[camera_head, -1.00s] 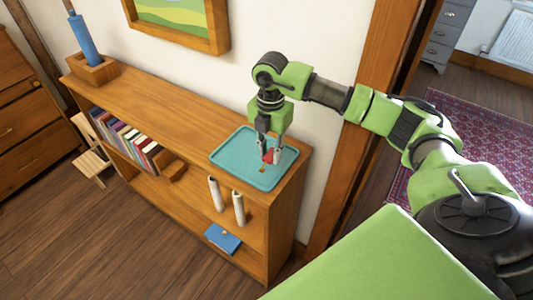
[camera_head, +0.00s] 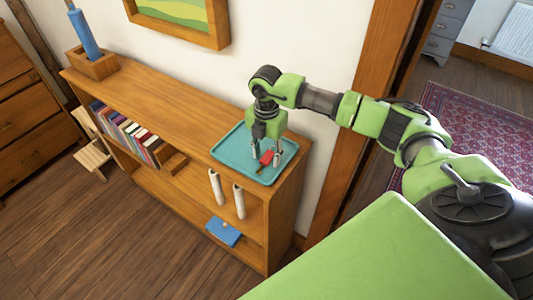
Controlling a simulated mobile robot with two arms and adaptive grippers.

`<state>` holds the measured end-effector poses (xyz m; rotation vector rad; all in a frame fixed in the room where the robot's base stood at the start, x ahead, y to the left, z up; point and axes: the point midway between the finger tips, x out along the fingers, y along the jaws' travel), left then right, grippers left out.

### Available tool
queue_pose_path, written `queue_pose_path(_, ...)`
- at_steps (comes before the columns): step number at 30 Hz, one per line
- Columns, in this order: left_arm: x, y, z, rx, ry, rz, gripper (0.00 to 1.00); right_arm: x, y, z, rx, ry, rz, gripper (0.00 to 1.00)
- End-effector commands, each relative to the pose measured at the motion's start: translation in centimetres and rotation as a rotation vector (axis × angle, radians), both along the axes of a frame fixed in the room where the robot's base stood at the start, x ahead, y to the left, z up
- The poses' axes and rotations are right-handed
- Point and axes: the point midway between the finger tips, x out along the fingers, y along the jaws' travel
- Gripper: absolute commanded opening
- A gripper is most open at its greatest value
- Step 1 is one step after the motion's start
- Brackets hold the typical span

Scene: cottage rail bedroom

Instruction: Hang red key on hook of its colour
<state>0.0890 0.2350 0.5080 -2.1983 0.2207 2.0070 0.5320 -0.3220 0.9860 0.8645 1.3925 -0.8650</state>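The red key (camera_head: 267,157) lies on a teal tray (camera_head: 228,157) at the right end of a wooden shelf unit. A small brass-coloured part shows at its lower end. My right gripper (camera_head: 267,156) points down over the tray with its two fingers apart, one on each side of the key. I cannot tell whether either finger touches the key. My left gripper is out of view. No hook shows in this view.
The wooden shelf top (camera_head: 165,110) is clear between the tray and a wooden box (camera_head: 93,66) holding a blue cylinder. Books (camera_head: 125,132), two white rolls (camera_head: 227,194) and a blue box (camera_head: 223,231) are lower down. A door frame (camera_head: 360,110) stands right of the shelf.

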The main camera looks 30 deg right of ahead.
Motion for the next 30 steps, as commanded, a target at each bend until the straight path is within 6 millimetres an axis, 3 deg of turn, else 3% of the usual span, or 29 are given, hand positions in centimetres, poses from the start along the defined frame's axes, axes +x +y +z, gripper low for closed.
queue_pose_path(10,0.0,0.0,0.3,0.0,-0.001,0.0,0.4,0.0,0.0,0.3,0.0,0.0,0.0,0.38)
queue_pose_path(13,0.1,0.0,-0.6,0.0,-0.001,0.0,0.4,0.2,0.0,1.0,0.001,-0.005,0.001,0.38)
queue_pose_path(20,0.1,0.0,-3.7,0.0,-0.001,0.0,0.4,0.2,0.3,4.8,0.001,-0.009,0.002,0.38)
queue_pose_path(24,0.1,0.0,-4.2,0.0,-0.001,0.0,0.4,0.1,0.3,8.6,0.0,-0.008,0.001,0.38)
queue_pose_path(30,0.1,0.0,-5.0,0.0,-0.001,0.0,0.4,0.1,0.4,12.2,0.001,-0.004,0.001,0.38)
